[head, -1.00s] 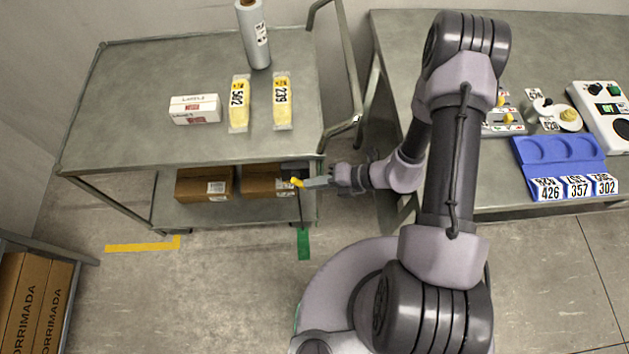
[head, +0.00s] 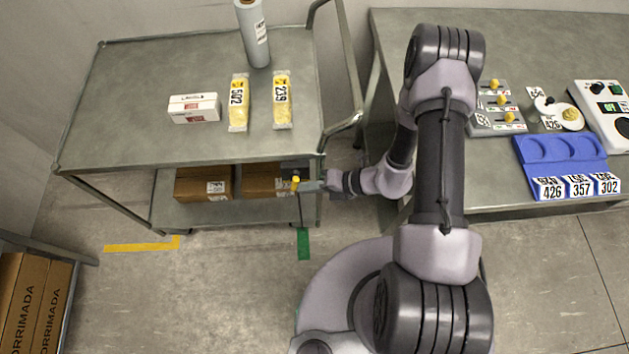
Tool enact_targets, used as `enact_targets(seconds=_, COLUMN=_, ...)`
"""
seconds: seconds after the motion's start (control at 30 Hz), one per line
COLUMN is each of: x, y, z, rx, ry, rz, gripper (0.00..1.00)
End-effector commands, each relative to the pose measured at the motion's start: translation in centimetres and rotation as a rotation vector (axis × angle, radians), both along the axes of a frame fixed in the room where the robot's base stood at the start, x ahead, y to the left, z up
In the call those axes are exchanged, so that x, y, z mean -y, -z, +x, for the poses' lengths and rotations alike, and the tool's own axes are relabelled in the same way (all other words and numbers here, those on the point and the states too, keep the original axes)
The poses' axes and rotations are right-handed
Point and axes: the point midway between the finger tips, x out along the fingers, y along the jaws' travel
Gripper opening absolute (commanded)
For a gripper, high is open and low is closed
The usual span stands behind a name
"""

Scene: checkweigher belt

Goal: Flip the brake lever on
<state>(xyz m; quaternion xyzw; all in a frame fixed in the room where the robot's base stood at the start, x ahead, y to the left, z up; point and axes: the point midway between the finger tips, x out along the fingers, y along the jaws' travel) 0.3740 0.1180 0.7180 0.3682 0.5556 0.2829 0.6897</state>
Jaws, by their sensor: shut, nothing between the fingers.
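The brake lever is a small yellow-tipped handle (head: 295,184) on a dark housing at the lower right corner of the grey cart (head: 130,150). My gripper (head: 305,186) is shut and empty, with its fingertips just right of the lever. The tips look very close to the lever or touching it; I cannot tell which. The lever looks roughly upright in this view, and its base is partly hard to make out.
Cardboard boxes (head: 204,185) sit on the cart's lower shelf. The cart top holds a grey roll (head: 253,35), a white box (head: 194,108) and two yellow packs. A workbench (head: 400,50) with a blue tray (head: 562,150) stands at right. Floor in front is open.

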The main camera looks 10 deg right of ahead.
Motion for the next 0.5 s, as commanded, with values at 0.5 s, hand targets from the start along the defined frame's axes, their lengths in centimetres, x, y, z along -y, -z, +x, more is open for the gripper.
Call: enact_targets(seconds=0.5, x=-1.5, y=0.8, z=0.0, rx=0.004, ry=-0.001, rz=0.127, gripper=0.00)
